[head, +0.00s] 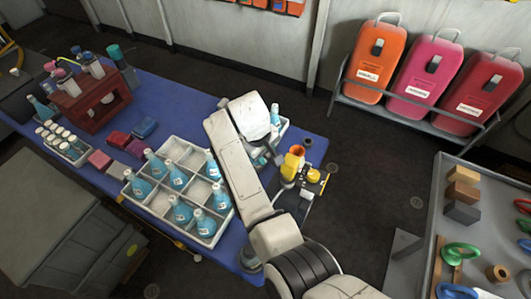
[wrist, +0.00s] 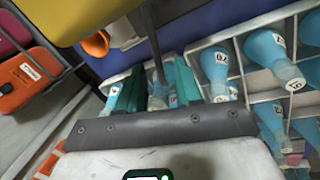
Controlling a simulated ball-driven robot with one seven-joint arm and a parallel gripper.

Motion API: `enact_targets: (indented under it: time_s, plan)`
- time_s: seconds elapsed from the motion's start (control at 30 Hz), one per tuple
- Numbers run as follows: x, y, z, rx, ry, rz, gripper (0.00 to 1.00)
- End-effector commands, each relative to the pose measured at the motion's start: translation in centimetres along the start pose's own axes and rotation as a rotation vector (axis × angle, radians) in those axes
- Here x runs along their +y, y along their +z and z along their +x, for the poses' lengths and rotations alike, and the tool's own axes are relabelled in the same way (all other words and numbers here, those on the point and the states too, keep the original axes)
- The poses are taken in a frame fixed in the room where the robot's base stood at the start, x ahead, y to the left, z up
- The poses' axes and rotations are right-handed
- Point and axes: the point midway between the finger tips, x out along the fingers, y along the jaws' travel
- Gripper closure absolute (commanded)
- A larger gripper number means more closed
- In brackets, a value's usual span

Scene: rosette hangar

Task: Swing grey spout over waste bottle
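A yellow device with an orange cup (head: 297,151) stands at the right end of the blue table. The wrist view shows its yellow body at the top left and the orange cup (wrist: 97,43). A thin dark grey bar, possibly the grey spout (wrist: 154,42), reaches down between my fingers in the wrist view; I cannot tell whether they touch it. My gripper (wrist: 158,88) has its teal fingers apart, with bottles visible beyond the gap. In the head view my arm mostly hides the gripper. I cannot tell which blue bottle is the waste bottle; one (head: 275,115) stands just behind my wrist.
A white divided crate (head: 157,208) with several blue bottles stands left of my arm. A dark red rack (head: 93,100) is farther left. Orange, pink and red canisters (head: 376,62) stand by the wall. A grey workbench (head: 447,195) with blocks and rings is at right.

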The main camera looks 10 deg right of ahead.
Motion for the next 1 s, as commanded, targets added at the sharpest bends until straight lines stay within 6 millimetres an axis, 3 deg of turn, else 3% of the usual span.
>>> enact_targets:
  time_s: [0.3,0.67,1.0]
  plan:
    - [-0.01,0.03,0.27,-0.001,0.0,0.0,0.65]
    - [-0.01,0.02,0.24,0.0,0.0,0.0,1.0]
    - [-0.01,0.01,0.23,0.0,0.0,-0.001,1.0]
